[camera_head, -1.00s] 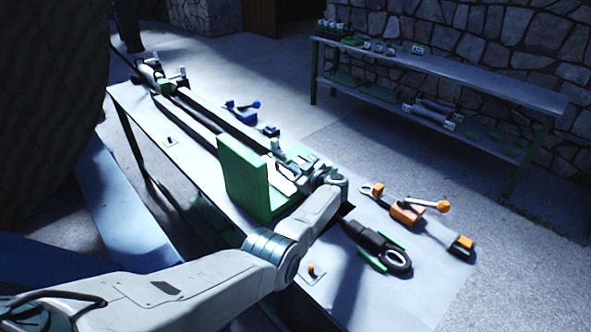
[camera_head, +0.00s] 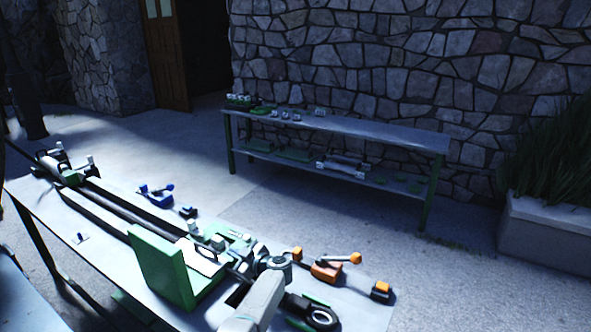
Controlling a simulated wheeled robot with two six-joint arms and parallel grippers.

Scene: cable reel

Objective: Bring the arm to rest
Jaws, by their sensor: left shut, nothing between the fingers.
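My left arm comes in from the bottom of the head view, its pale grey links and round wrist joint (camera_head: 275,264) over the workbench (camera_head: 350,312). My left gripper (camera_head: 238,262) is shut and empty. It is small and dark, just right of the upright green plate (camera_head: 163,264), close to the bench fixtures; whether it touches them I cannot tell. My right gripper is not in view.
Blue tools (camera_head: 156,196) lie along the bench's far edge. An orange-handled tool (camera_head: 326,272), an orange block (camera_head: 381,291) and a black ring tool (camera_head: 320,317) lie right of my arm. A shelf table (camera_head: 400,138) stands by the stone wall, a planter (camera_head: 545,235) at right. Open floor lies between.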

